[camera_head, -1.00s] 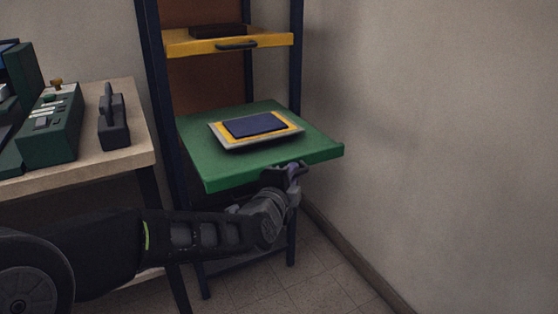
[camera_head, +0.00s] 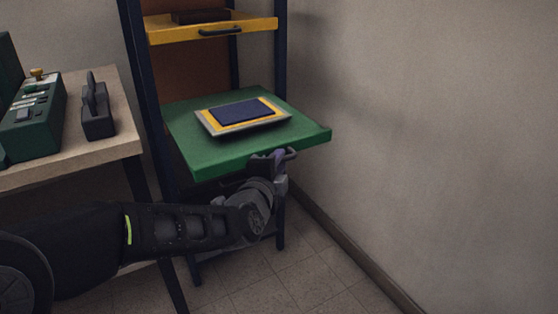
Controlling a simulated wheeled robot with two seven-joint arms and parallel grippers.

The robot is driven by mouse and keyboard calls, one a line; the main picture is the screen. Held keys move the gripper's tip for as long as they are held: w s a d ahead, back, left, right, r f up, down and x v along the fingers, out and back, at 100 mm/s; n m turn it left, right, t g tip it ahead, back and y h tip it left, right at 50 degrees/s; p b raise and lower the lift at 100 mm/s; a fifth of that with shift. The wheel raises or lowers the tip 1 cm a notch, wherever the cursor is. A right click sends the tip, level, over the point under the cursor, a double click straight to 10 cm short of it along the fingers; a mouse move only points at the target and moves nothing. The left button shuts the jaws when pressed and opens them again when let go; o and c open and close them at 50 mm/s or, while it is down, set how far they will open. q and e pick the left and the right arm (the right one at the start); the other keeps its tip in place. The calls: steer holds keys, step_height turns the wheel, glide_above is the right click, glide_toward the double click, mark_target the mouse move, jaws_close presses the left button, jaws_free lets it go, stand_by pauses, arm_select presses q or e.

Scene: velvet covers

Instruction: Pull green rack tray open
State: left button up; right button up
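The green rack tray (camera_head: 185,130) sticks well out from the front of the dark blue rack, below the yellow tray. A dark handle (camera_head: 291,153) shows at its front edge, toward the right. My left gripper (camera_head: 278,160) reaches in from the left, below the tray's front edge, and its fingers are at this handle. It looks shut on the handle, though the fingers are partly hidden by the handle and the wrist. My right gripper is not in view.
A plate-like stack with a dark blue top (camera_head: 241,111) lies on the green tray. The yellow tray (camera_head: 180,33) above holds a dark flat object (camera_head: 200,17). A workbench (camera_head: 112,149) with green equipment stands left. A bare wall is at the right, with open floor beside it.

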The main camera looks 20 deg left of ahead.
arm_select(q)
steer(key=f+b+v, duration=0.1)
steer(key=v, duration=0.5)
steer(key=shift+s+r, duration=0.35)
steer(key=shift+r, duration=0.2)
